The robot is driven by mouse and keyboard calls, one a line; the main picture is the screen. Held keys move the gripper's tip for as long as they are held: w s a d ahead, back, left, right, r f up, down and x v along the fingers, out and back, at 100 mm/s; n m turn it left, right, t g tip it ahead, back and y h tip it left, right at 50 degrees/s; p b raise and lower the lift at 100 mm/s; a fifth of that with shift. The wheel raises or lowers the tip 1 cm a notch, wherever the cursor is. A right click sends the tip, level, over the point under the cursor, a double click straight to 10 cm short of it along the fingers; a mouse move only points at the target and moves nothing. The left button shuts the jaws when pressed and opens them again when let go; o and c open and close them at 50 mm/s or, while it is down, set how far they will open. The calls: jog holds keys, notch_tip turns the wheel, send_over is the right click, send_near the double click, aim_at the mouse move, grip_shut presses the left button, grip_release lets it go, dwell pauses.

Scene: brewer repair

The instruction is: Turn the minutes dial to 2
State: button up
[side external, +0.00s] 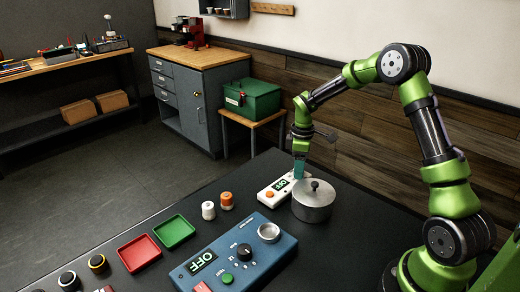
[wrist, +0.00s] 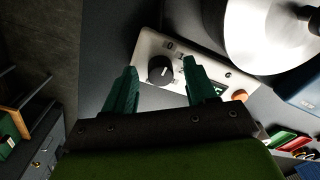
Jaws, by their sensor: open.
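A white timer box (side external: 269,193) with a dark display reading OFF and an orange button lies on the dark table, beside a metal pot. In the wrist view the white box (wrist: 146,46) shows a black dial (wrist: 161,70) with a white pointer mark and small printed numbers near it. In the side view my gripper (side external: 299,168) is over the far end of the box and hides the dial.
The lidded metal pot (side external: 313,204) stands close to the right of the box. A blue control panel (side external: 232,258) with a dark knob and OFF display lies nearer the camera. Red (side external: 139,252) and green (side external: 174,231) trays and several small knobs lie to the left.

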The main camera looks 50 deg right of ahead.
grip_shut()
dwell(0.3)
jog(key=shift+m, duration=0.4)
jog(key=m, duration=0.2)
jog(key=shift+m, duration=0.4)
jog(key=m, duration=0.4)
jog(key=shift+s+a+m, duration=0.1)
jog(key=shift+m, duration=0.2)
jog(key=m, duration=0.3)
jog(key=shift+m, duration=2.3)
